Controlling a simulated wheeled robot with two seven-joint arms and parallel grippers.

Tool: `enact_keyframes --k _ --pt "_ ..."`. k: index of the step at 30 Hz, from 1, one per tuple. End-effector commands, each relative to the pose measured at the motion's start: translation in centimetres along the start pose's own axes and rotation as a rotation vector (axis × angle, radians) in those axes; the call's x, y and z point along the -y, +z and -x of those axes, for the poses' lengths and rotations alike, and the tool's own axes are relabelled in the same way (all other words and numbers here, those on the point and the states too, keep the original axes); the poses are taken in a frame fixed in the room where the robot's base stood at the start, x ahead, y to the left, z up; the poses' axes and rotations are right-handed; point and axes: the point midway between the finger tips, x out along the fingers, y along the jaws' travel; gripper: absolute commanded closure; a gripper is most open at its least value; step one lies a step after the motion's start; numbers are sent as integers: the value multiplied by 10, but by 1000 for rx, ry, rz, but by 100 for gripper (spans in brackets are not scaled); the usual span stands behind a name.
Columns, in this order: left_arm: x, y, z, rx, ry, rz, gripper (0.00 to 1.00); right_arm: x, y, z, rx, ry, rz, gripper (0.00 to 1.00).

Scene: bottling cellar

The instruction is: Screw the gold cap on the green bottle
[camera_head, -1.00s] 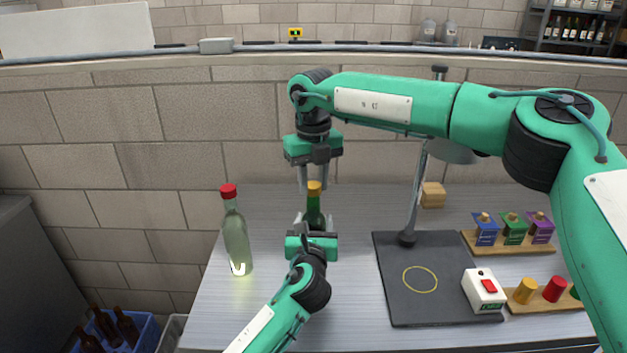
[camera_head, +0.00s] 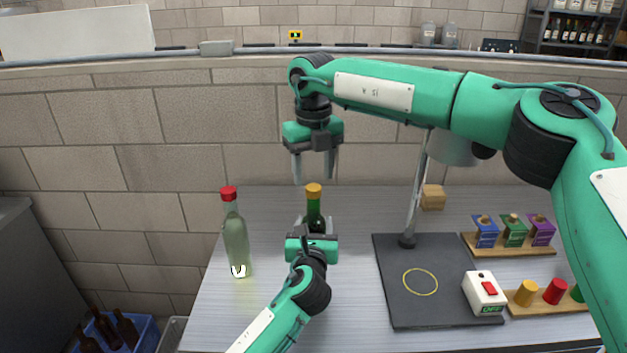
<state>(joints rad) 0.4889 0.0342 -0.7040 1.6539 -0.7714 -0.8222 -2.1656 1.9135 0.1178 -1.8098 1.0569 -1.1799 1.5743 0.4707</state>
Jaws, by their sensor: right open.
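The green bottle (camera_head: 313,206) stands upright on the table, with the gold cap (camera_head: 313,189) sitting on top of its neck. My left gripper (camera_head: 316,224) is at the bottle's body from the front; its fingers show at both sides of the glass, and its wrist hides the lower bottle. My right gripper (camera_head: 314,168) points down above the cap. Its two fingers are spread with nothing between them, and their tips are a little above the cap. Whether the cap is fully tight cannot be seen.
A clear bottle with a red cap (camera_head: 236,237) stands to the left. On the right are a dark mat (camera_head: 390,300) with a lamp post (camera_head: 413,200), a white switch box (camera_head: 484,292), a rack of small boxes (camera_head: 514,248) and a rack of spare caps (camera_head: 548,303).

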Motion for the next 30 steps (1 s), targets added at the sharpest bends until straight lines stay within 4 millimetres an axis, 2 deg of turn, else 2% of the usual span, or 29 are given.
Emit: enact_keyframes --k 4,13,17,23,30 --pt "0 0 0 -1 0 0 100 0 0 13 1 0 1 48" --pt "0 0 0 -1 0 0 100 0 0 13 0 0 7 51" --pt "0 0 0 -1 0 0 100 0 0 14 0 0 70 51" --pt "0 0 0 -1 0 0 100 0 0 18 -1 -2 325 51" --pt "0 0 0 -1 0 0 100 0 0 24 -1 -1 708 51"
